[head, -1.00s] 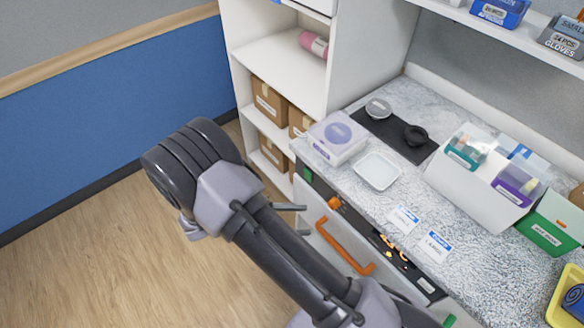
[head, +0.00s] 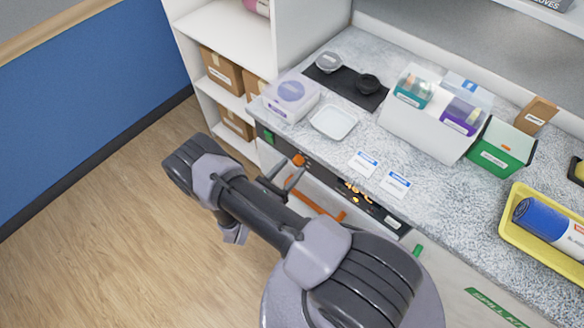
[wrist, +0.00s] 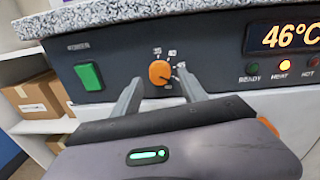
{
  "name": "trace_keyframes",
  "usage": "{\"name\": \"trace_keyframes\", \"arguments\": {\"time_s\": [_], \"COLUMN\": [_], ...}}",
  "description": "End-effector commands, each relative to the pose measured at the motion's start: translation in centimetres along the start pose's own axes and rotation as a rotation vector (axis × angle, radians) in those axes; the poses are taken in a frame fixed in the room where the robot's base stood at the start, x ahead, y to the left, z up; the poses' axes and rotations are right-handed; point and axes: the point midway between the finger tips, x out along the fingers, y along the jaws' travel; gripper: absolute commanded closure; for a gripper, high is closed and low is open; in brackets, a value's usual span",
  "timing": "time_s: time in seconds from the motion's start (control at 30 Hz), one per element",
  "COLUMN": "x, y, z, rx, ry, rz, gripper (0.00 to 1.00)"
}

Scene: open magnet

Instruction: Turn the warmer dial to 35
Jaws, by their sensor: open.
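The orange warmer dial (wrist: 160,73) sits on the dark front panel under the counter, with small white marks around it. In the head view the dial (head: 298,160) shows just beyond my gripper (head: 284,178). In the wrist view my gripper (wrist: 159,86) is open, one finger low on each side of the dial, with nothing held. I cannot tell whether the right finger touches the dial. The dial's exact setting is too small to read.
A green power switch (wrist: 88,77) is left of the dial. An orange drawer handle (head: 322,206) is below the panel. The counter above holds a white tray (head: 334,123), a wipes box (head: 291,99) and labelled cards (head: 364,164). Shelves with cartons (head: 222,72) stand left.

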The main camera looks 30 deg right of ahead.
Motion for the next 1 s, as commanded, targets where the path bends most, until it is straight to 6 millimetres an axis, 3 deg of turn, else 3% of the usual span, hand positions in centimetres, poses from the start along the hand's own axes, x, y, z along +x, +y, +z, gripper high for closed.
{"name": "trace_keyframes", "arguments": {"time_s": [0.13,0.37,0.4,0.6,0.67,1.0], "x": [1.11,1.22,1.22,1.2,1.2,1.18], "y": [-0.07,-0.05,-0.05,-0.05,-0.06,-0.07], "z": [0.01,0.05,0.05,0.04,0.04,-0.05], "rx": [0.001,0.0,0.0,0.0,0.0,-0.042], "ry": [-0.001,-0.001,-0.001,-0.001,-0.001,0.001], "rz": [-0.002,-0.001,-0.001,-0.001,-0.001,-0.001], "gripper": [0.5,0.5,0.52,0.91,1.0,1.0]}}
